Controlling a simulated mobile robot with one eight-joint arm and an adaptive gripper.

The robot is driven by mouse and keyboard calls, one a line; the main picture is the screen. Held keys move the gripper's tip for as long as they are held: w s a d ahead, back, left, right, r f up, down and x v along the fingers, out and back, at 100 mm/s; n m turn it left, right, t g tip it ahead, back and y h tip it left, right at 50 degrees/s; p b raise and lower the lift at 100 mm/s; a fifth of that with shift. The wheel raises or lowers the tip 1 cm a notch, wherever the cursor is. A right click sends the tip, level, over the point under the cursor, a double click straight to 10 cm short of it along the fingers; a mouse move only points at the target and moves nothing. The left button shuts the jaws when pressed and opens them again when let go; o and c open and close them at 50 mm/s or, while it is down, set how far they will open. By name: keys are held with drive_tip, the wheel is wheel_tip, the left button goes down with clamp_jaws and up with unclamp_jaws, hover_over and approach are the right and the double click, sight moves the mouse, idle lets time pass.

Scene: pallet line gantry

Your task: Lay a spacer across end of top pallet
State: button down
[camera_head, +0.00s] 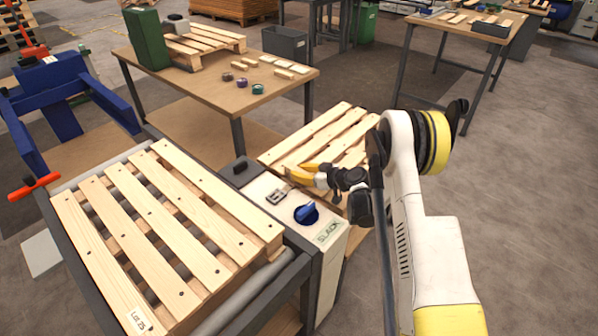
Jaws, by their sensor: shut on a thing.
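I cannot tell whether this piece touches the pallet. Another slatted pallet (150,215), with a white label at its near corner, lies on the roller conveyor at the left. Several small pale wooden blocks (283,73) lie on the back table.
A control box (325,232) with a blue knob stands between the two pallets, close below my gripper. Open floor lies at the right.

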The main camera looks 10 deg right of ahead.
drive_tip(key=shift+s+f, duration=0.1)
drive_tip(key=shift+f, duration=0.15)
drive_tip(key=c, duration=1.2)
unclamp_jaws()
drive_tip(key=shift+f, duration=0.1)
drive_tip(key=shift+c, duration=0.2)
drive_tip(key=shift+s, duration=0.1)
